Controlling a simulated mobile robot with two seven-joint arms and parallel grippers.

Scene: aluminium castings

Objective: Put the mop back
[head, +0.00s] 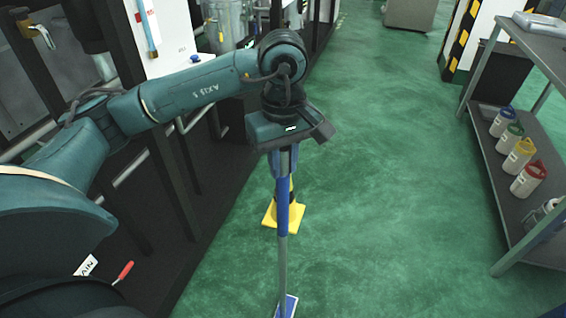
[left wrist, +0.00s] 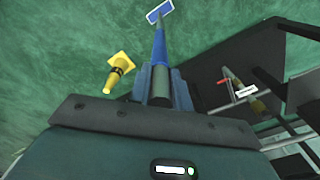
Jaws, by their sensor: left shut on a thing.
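The mop has a blue and grey handle (head: 282,207) that hangs roughly upright over the green floor. Its blue and white head (head: 288,306) is partly cut off at the bottom edge of the head view. My left gripper (head: 284,162) is shut on the upper handle, with its fingers on either side. I cannot tell whether the head touches the floor. My right gripper is in neither view.
A yellow cone (head: 270,216) stands on the floor behind the handle; it also shows in the left wrist view (left wrist: 120,62). Dark machinery lines the left. A grey shelf (head: 490,150) with several capped bottles (head: 519,155) stands right.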

